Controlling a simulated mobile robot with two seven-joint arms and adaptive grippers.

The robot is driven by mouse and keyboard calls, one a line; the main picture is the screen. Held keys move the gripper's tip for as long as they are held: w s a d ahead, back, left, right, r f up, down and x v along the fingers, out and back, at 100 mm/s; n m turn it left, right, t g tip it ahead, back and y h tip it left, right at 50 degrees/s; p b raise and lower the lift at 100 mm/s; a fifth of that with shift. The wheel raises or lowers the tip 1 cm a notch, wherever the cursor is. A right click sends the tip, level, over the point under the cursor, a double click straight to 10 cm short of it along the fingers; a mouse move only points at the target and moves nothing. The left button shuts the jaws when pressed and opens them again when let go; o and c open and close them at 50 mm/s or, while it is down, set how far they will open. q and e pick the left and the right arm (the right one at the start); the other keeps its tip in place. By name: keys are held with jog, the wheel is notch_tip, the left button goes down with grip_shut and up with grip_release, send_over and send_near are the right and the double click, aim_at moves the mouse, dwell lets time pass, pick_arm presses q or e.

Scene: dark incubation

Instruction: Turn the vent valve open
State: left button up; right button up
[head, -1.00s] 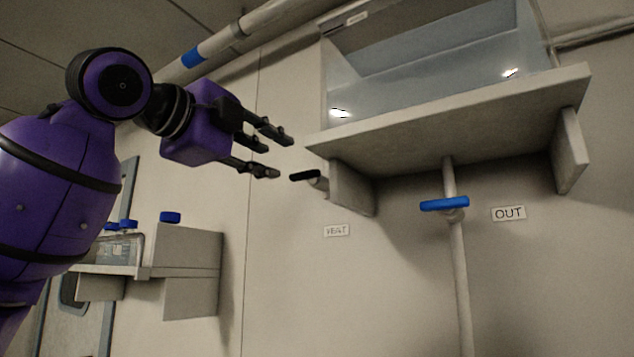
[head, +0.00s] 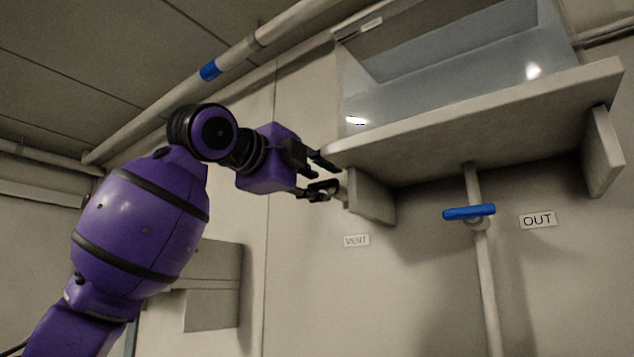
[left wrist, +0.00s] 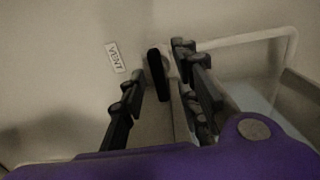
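The vent valve's black handle (left wrist: 157,74) shows in the left wrist view, standing out from a pale stem by the wall. The VENT label (head: 356,241) is on the wall below it in the head view, and also shows in the left wrist view (left wrist: 115,56). My left gripper (head: 333,177) is at the valve, under the shelf's left end. In the left wrist view its fingers (left wrist: 161,65) are apart, with the handle between them, nearer the right fingers. Contact cannot be told. In the head view the fingers largely hide the handle. My right gripper is not in view.
The shelf (head: 480,125) with a clear tank (head: 450,70) is just above and right of my left gripper. A blue valve handle (head: 469,212) on a vertical pipe is further right, beside the OUT label (head: 538,220). Bare wall lies below the VENT label.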

pick_arm(q)
jog(key=shift+w, duration=0.1)
grip_shut()
jog(key=shift+n, duration=1.5)
jog(key=n, duration=0.3)
jog(key=shift+r+n, duration=0.1)
jog(key=shift+n, duration=0.2)
jog(key=n, duration=0.5)
jog(key=shift+n, duration=0.3)
jog(key=n, duration=0.5)
jog(key=shift+n, duration=0.3)
